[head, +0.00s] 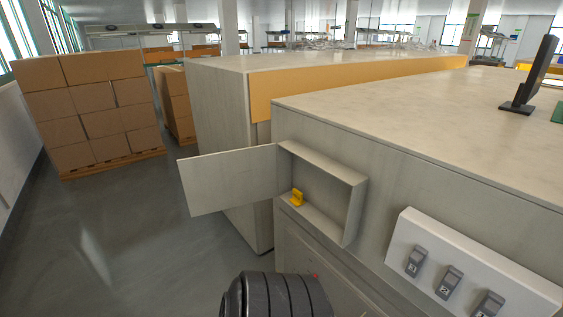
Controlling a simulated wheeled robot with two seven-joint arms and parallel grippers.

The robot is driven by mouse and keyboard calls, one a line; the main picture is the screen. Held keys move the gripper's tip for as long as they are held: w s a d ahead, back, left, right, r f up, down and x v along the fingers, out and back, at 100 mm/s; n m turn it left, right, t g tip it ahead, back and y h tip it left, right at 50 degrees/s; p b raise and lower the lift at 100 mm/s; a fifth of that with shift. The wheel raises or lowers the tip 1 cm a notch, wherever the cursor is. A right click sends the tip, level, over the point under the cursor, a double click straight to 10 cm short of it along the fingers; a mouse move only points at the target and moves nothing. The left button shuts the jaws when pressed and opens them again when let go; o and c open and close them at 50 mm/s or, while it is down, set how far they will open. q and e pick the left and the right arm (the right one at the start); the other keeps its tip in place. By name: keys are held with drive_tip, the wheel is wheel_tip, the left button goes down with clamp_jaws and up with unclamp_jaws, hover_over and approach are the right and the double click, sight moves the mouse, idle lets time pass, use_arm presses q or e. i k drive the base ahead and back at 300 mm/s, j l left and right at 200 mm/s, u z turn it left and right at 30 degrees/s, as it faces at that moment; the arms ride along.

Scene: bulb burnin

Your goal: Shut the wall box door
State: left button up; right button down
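The wall box (355,208) is a shallow pale grey box on the front face of the near counter. Its door (232,180) stands wide open, swung out to the left from the box's left edge. The inside shows, and a small yellow piece (297,198) sits at the lower left of the opening. A black ribbed part of my own arm shows at the bottom edge, below the box and apart from the door. Neither gripper's fingers are in view.
A white panel (440,240) with several numbered grey switches juts from the counter right of the box. A monitor (530,80) stands on the counter (400,95). Stacked cartons (85,110) stand at the back left. The floor left of the door is clear.

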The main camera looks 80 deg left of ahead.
sight(226, 179)
drive_tip(key=k+j, duration=0.2)
drive_tip(key=j, duration=0.3)
drive_tip(key=k+j, duration=0.15)
drive_tip(key=j, duration=0.35)
drive_tip(key=k+j, duration=0.2)
drive_tip(key=j, duration=0.3)
drive_tip(key=k+j, duration=0.15)
drive_tip(key=j, duration=0.35)
drive_tip(key=k+j, duration=0.2)
drive_tip(key=j, duration=0.3)
drive_tip(key=k+j, duration=0.2)
drive_tip(key=j, duration=0.3)
drive_tip(key=k+j, duration=0.15)
drive_tip(key=j, duration=0.35)
drive_tip(key=k+j, duration=0.2)
drive_tip(key=j, duration=0.3)
